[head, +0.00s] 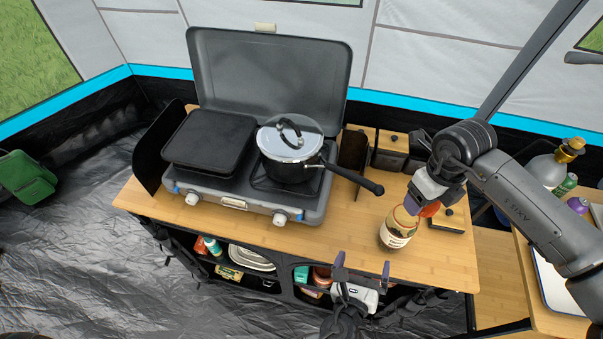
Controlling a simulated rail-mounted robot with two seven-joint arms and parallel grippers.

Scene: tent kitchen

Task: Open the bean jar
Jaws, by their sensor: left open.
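The bean jar (396,234), glass with a pale label, stands on the wooden counter right of the stove. My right gripper (421,206) is at the jar's top, on its right side. A round orange-red piece (430,209), which looks like the lid, shows at its fingertips. I cannot tell whether the fingers are closed on this piece or whether it still touches the jar. My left gripper (362,266) is open and empty, its fingers apart, in front of the counter's front edge and left of and nearer than the jar.
A camping stove (245,205) carries a griddle (212,140) and a lidded pot (288,150), whose handle (355,180) points toward the jar. Wooden-lidded boxes (392,148) stand behind the jar. A small wood-topped box (447,220) is to its right. Shelves below hold several items. The front right counter is clear.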

